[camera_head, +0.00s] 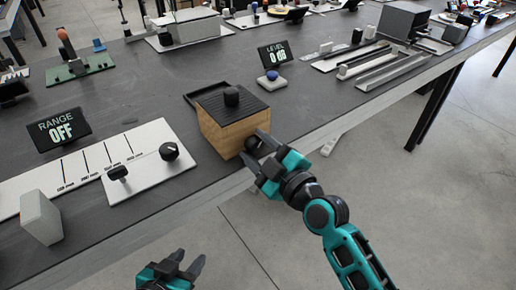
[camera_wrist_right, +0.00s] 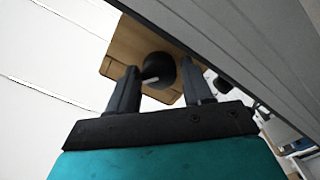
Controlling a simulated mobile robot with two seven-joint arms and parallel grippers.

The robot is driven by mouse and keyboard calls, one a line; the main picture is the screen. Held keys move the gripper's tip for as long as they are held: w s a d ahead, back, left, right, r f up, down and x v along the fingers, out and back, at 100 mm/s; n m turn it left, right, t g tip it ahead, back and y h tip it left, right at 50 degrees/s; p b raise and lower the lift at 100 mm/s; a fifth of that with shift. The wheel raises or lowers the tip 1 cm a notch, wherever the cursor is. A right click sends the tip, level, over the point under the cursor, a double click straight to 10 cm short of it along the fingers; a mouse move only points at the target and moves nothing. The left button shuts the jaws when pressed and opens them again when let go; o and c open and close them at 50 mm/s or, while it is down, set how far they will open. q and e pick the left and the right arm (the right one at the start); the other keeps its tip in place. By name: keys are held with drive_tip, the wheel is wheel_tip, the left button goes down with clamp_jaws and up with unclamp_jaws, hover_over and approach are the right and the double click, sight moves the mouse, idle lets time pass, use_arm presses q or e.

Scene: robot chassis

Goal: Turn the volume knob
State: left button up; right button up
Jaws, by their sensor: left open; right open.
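A wooden box (camera_head: 222,122) with a black ribbed top stands near the table's front edge. A black knob (camera_head: 252,144) sits on its front face, partly hidden by my right gripper; I take it as the volume knob. My right gripper (camera_head: 259,147) is open, with its fingers on either side of this knob. In the right wrist view the knob (camera_wrist_right: 160,68) shows a pale mark and lies between the two fingers (camera_wrist_right: 158,72); I cannot tell whether they touch it. My left gripper (camera_head: 189,260) is open and empty, low in front of the table.
Another black knob (camera_head: 231,96) stands on the box's top. A white panel (camera_head: 142,178) with two black knobs and a display (camera_head: 58,129) reading RANGE OFF lie to the left. A blue-topped button (camera_head: 272,77) is behind the box. Metal rails (camera_head: 390,72) lie to the right.

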drive_tip(key=c, duration=0.8)
